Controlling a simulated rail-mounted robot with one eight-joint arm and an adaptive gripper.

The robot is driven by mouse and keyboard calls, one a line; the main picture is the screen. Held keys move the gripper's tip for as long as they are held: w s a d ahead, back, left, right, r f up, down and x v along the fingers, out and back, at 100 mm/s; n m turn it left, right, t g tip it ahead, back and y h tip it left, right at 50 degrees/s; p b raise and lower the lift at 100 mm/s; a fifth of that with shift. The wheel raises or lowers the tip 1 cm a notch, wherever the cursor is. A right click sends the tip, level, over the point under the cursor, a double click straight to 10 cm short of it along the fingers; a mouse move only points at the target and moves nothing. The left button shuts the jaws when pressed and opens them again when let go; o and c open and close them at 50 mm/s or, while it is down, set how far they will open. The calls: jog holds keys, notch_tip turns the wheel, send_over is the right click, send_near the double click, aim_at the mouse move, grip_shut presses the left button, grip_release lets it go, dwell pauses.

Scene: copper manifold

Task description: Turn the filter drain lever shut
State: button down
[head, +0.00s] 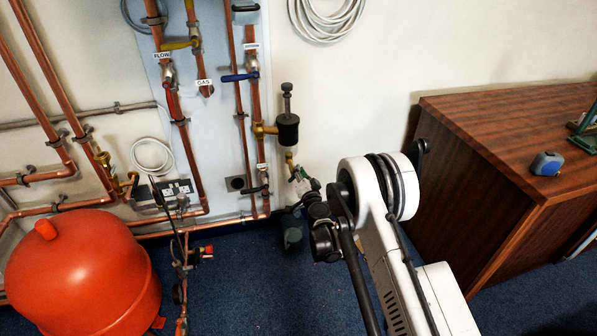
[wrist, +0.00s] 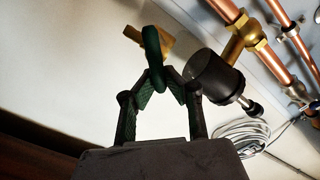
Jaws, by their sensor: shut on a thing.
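The filter is a dark cylinder (head: 287,130) on the brass fitting right of the copper pipes, with a brass drain valve (head: 291,160) below it. The filter drain lever is green (head: 297,172) and sits at that valve, partly hidden by my gripper (head: 304,184). In the wrist view, the green lever (wrist: 152,48) stands across the brass drain (wrist: 158,41), and the filter body (wrist: 208,75) is just to its right. My gripper (wrist: 160,76) is shut on the lever's near end between its fingertips.
Copper pipes with a blue lever (head: 240,77), a red lever (head: 173,101) and a black lever (head: 256,190) run left of the filter. A red tank (head: 80,275) stands at lower left. A wooden cabinet (head: 500,150) stands at right. Bare wall lies between filter and cabinet.

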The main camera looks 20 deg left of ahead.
jog(key=m, duration=0.3)
jog(key=f+m, duration=0.1)
jog(key=shift+w+d+m, duration=0.15)
jog(key=shift+d+m, duration=0.1)
jog(key=shift+m, duration=0.15)
jog(key=shift+f+m, duration=0.25)
jog(key=shift+m, duration=0.95)
jog(key=shift+f+m, duration=0.25)
jog(key=shift+m, duration=0.95)
jog(key=c, duration=1.8)
grip_release()
jog(key=shift+o, duration=0.2)
jog(key=shift+d, duration=0.1)
jog(key=v, duration=0.7)
jog(key=shift+d, duration=0.1)
